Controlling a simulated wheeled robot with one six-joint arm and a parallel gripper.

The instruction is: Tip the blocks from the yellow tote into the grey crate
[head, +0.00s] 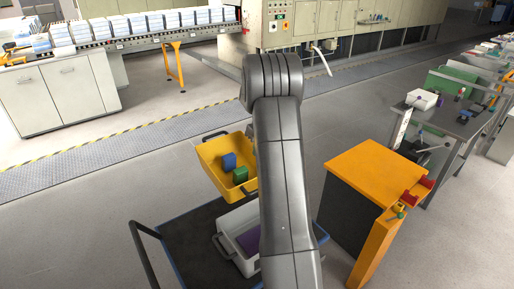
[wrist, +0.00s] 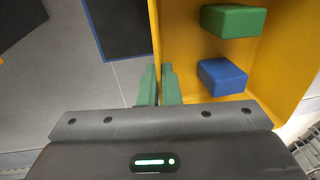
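The yellow tote (head: 210,153) appears raised and tilted above the far end of the cart, behind the grey crate. A blue block (head: 229,161) and a green block (head: 240,174) lie inside it. They also show in the wrist view, the green block (wrist: 233,21) beyond the blue block (wrist: 222,77). My gripper (wrist: 159,80) has its green fingers close together on the tote's side wall, one on each side. In the head view my arm hides the gripper. The grey crate (head: 228,249) stands on the cart with a purple item (head: 250,241) inside; my arm covers its right part.
The dark cart deck (head: 188,232) has a blue edge and a handle rail (head: 146,252) at left. An orange-topped cabinet (head: 372,176) stands close on the right, with a cluttered workbench (head: 447,119) beyond. The conveyor and furnace (head: 330,22) are at the back. Floor at left is clear.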

